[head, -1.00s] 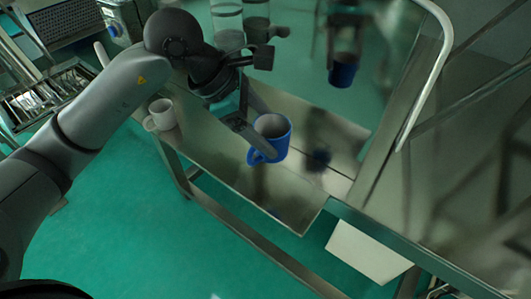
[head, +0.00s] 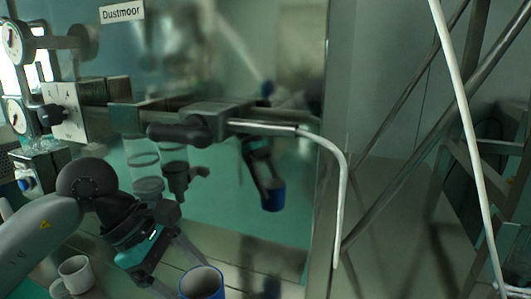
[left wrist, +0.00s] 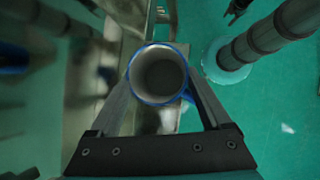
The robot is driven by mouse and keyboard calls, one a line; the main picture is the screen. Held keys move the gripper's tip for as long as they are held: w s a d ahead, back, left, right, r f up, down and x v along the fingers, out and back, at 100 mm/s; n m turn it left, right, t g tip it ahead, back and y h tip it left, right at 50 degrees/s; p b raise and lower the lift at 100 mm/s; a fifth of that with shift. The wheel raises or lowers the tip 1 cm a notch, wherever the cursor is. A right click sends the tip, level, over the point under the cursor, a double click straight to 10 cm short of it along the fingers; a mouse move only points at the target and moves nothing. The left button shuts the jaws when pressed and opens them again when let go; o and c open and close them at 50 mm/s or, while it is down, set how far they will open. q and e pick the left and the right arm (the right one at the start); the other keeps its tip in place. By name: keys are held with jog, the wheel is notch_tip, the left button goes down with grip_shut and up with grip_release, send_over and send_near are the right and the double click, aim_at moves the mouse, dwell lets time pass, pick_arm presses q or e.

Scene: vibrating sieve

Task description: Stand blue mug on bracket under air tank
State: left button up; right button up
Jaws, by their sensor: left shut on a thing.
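The blue mug (head: 202,284) is at the bottom of the head view, cut off by the picture edge. My left gripper (head: 188,267) is shut on it. In the left wrist view, the mug (left wrist: 159,74) is seen from above between the two fingers of my gripper (left wrist: 159,88); it looks empty, with a pale inside and blue rim. The mug is held with its opening up. I cannot make out the bracket or the air tank with certainty. My right gripper is not in view.
A white mug (head: 75,274) stands on the metal table at lower left. Clear-bowled units (head: 143,163) and gauges (head: 14,42) are behind my left arm. A bent pale pipe (head: 338,190) juts out at the middle. A glossy panel (head: 225,220) mirrors the mug and gripper.

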pick_arm(q)
jog(key=s+a+f+m+g+y+b, duration=0.2)
jog(key=f+m+g+b, duration=0.1)
jog(key=f+m, duration=0.3)
jog(key=s+a+f+m+g+y+b, duration=0.2)
jog(key=f+m+g+b, duration=0.1)
jog(key=f+m+b, duration=0.2)
jog(key=shift+f+m+g+y, duration=0.35)
jog(key=shift+f+m, duration=0.65)
jog(key=shift+m, duration=1.3)
jog(key=shift+s+f, duration=0.1)
